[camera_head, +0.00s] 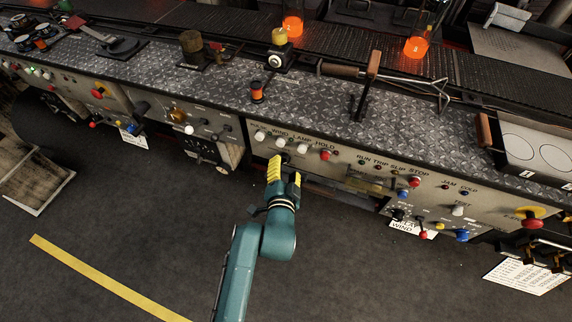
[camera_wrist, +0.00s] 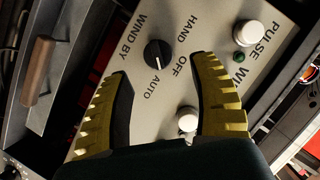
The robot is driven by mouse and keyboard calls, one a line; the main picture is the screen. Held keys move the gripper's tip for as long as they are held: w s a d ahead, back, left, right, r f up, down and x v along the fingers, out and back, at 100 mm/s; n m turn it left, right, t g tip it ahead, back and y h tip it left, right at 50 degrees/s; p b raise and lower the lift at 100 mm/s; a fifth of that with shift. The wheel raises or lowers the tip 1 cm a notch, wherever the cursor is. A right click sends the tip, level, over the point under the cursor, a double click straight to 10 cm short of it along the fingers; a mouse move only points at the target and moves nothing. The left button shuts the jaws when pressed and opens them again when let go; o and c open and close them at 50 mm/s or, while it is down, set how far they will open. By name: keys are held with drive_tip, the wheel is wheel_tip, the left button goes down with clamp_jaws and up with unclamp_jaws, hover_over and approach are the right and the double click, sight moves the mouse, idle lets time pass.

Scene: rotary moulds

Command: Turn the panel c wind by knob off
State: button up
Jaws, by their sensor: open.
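In the wrist view a round black knob (camera_wrist: 158,54) sits on a pale panel (camera_wrist: 215,15) lettered WIND BY, with HAND, OFF and AUTO around it. Its white mark points down in the picture, toward the AUTO lettering rather than OFF. My gripper (camera_wrist: 160,66) is open, its yellow ribbed fingers on either side of the knob in the picture; I cannot tell how far off the knob is. In the head view my gripper (camera_head: 286,172) is at the lower edge of the panel with the WIND, LAMP and HOLD lettering, and it largely hides the knob there.
White buttons (camera_wrist: 249,33) and (camera_wrist: 187,119) lie near the knob, the lower one close to the right finger. In the head view a red button (camera_head: 325,155) is to the right on the panel. The dark floor (camera_head: 140,235) in front is clear.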

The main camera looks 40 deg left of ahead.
sight(286, 163)
drive_tip(key=b+x, duration=0.1)
drive_tip(key=x, duration=0.3)
drive_tip(key=shift+d, duration=0.1)
clamp_jaws()
